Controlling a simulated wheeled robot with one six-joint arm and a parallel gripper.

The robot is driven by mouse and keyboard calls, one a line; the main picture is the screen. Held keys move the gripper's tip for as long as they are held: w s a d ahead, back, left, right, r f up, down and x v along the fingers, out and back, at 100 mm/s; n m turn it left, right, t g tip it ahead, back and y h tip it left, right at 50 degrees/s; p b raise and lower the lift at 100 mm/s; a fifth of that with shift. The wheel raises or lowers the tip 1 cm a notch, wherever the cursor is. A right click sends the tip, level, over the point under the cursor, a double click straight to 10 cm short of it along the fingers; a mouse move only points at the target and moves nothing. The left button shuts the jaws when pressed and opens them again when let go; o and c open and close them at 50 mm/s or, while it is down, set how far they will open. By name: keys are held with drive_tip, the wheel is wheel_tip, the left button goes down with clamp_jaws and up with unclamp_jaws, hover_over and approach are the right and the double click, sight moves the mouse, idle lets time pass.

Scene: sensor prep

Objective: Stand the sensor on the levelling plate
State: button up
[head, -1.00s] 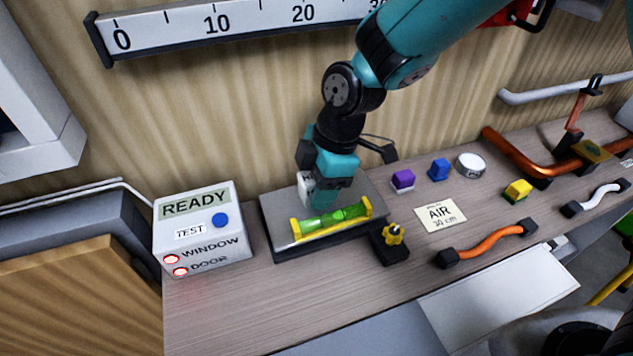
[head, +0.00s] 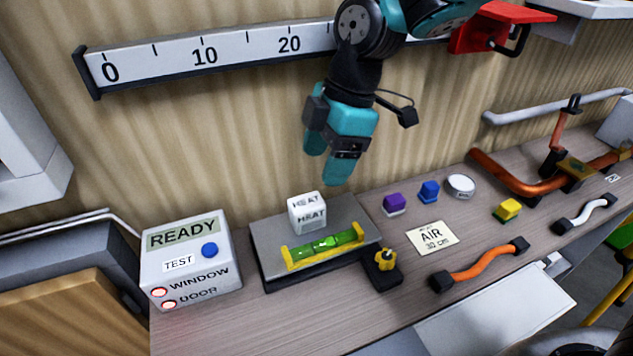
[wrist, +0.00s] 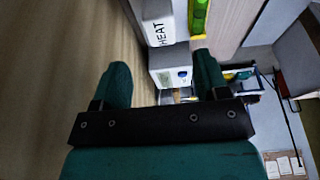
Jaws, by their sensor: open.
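The sensor, a white cube marked HEAT (head: 308,213), stands upright on the back part of the grey levelling plate (head: 350,212). A green spirit level (head: 323,245) in a yellow frame lies along the plate's front. My gripper (head: 326,170) is open and empty, above the sensor and a little to its right, clear of it. In the wrist view the sensor (wrist: 158,22) shows beyond the open fingers. Its underside is hidden, and I cannot read the bubble's exact position.
A READY box (head: 192,262) with lit WINDOW and DOOR lamps stands left of the plate. A yellow knob (head: 385,260) is at the plate's front right. Purple (head: 394,204), blue (head: 429,191) and yellow (head: 507,209) blocks stand to the right. An orange cable (head: 482,264) lies in front.

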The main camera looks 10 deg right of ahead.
drive_tip(key=s+d+r+m, duration=0.2)
drive_tip(key=s+d+m, duration=0.2)
drive_tip(key=s+m, duration=0.3)
drive_tip(key=s+d+r+m+t+y, duration=0.1)
drive_tip(key=s+d+r+m, duration=0.1)
drive_tip(key=s+d+m, duration=0.3)
drive_tip(key=s+m, duration=0.2)
drive_tip(key=s, duration=0.2)
drive_tip(key=shift+s+d+r, duration=0.15)
drive_tip(key=shift+s+d, duration=0.05)
drive_tip(key=shift+s, duration=0.1)
